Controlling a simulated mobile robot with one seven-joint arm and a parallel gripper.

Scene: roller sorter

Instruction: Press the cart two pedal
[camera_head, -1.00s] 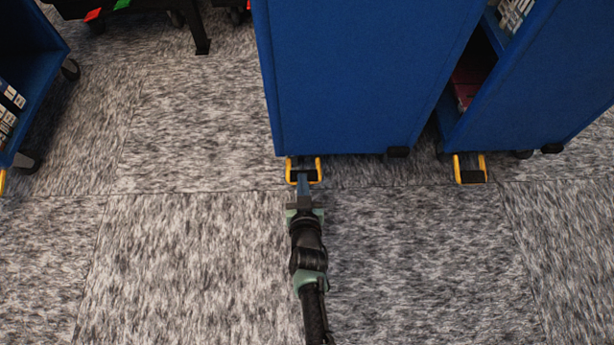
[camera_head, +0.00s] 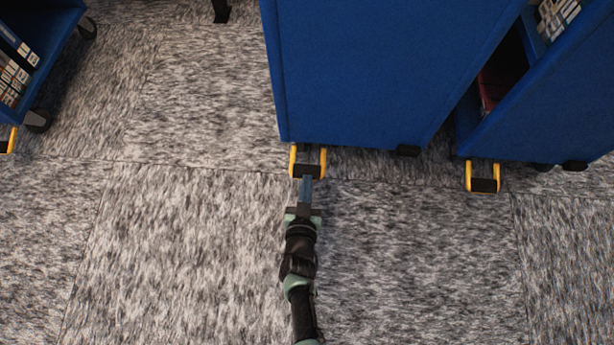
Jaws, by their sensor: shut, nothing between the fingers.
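Three blue book carts show, with no readable cart numbers. The middle cart (camera_head: 360,70) has a pedal (camera_head: 308,170) low at its front left corner, with yellow side arms and a black pad. My gripper (camera_head: 306,182) is shut and empty, pointing down at this pedal. Its tip is at the near edge of the black pad; I cannot tell whether it touches. The right cart (camera_head: 560,85) has a like pedal (camera_head: 484,184). The left cart (camera_head: 60,30) has a pedal (camera_head: 8,146) partly cut off by the picture edge.
Grey patterned carpet (camera_head: 180,240) lies clear in front of the carts and between the left and middle ones. Black casters stand under the carts, one (camera_head: 38,120) at the left cart. A dark leg (camera_head: 221,10) shows at the top.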

